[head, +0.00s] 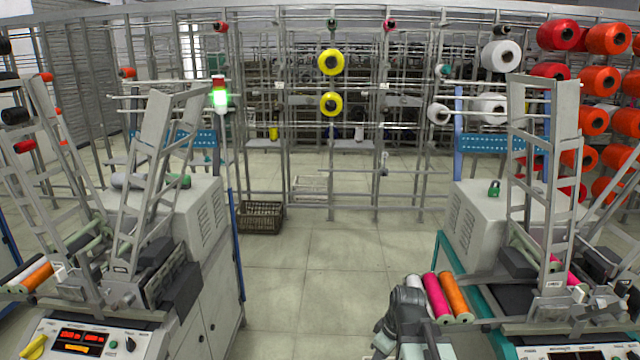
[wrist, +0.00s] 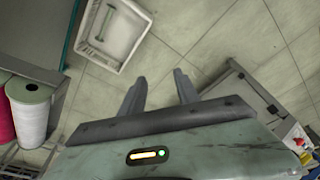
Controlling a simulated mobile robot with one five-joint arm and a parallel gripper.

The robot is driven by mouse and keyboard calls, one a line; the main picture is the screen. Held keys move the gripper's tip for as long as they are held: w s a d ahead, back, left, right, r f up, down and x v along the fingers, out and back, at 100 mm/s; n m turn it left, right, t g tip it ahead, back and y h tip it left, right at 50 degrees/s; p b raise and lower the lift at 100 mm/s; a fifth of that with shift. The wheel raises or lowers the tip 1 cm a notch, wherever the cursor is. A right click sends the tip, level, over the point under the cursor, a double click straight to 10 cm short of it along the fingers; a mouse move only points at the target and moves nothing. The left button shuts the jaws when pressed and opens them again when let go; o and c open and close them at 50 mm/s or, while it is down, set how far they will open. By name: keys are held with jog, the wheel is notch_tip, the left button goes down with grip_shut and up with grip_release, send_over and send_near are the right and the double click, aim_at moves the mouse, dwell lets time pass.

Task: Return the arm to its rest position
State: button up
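My gripper (wrist: 160,88) shows in the wrist view with its two grey fingers apart and only floor between them. It is open and empty. A dark grey part of my arm (head: 402,312) stands at the bottom of the head view, just left of the row of spools by the right machine. The fingertips cannot be made out in the head view.
Winding machines stand at left (head: 205,215) and right (head: 480,225), with a tiled aisle between. Pink (head: 437,297) and orange (head: 456,294) spools lie by the right machine. A white spool (wrist: 28,110) and pale bin (wrist: 112,38) show near my gripper. A brown crate (head: 261,217) sits farther back.

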jog(key=s+m+g+h, duration=0.2)
jog(key=s+m, duration=0.4)
jog(key=m, duration=0.3)
notch_tip(320, 180, up, 12)
jog(key=p, duration=1.2)
jog(key=shift+w+a+f, duration=0.2)
jog(key=shift+w+a, duration=0.1)
jog(key=shift+a, duration=0.15)
